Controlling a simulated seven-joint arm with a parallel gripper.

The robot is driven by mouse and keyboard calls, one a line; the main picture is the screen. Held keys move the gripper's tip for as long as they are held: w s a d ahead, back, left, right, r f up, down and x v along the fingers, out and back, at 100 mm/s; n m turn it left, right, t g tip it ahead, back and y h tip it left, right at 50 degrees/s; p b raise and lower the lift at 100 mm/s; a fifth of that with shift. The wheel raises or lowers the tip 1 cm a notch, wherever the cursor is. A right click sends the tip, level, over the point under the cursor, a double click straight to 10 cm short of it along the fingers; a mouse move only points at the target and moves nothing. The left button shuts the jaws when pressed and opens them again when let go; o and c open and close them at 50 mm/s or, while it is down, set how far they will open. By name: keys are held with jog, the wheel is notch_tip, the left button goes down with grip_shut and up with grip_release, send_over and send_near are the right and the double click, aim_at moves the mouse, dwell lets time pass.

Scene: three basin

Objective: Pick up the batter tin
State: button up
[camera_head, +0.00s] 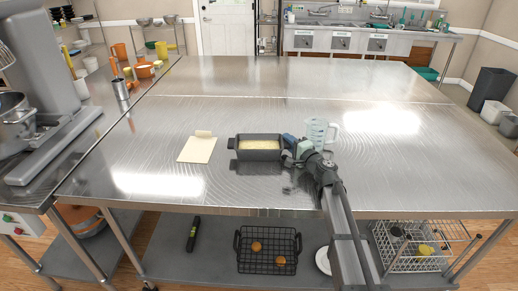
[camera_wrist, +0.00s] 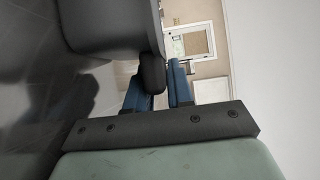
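My gripper (camera_head: 289,142) is at the tin's right end in the head view. In the wrist view the blue fingers of my gripper (camera_wrist: 160,82) are close together, with the handle between them. The handle hides part of the left finger.
A clear measuring jug (camera_head: 318,131) stands just right of and behind my gripper. A cream notepad (camera_head: 198,148) lies left of the tin. The steel table (camera_head: 230,95) is clear behind the tin. A stand mixer (camera_head: 40,105) is at the far left.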

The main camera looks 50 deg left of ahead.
grip_shut()
jog(key=shift+r, duration=0.25)
jog(key=shift+r, duration=4.8)
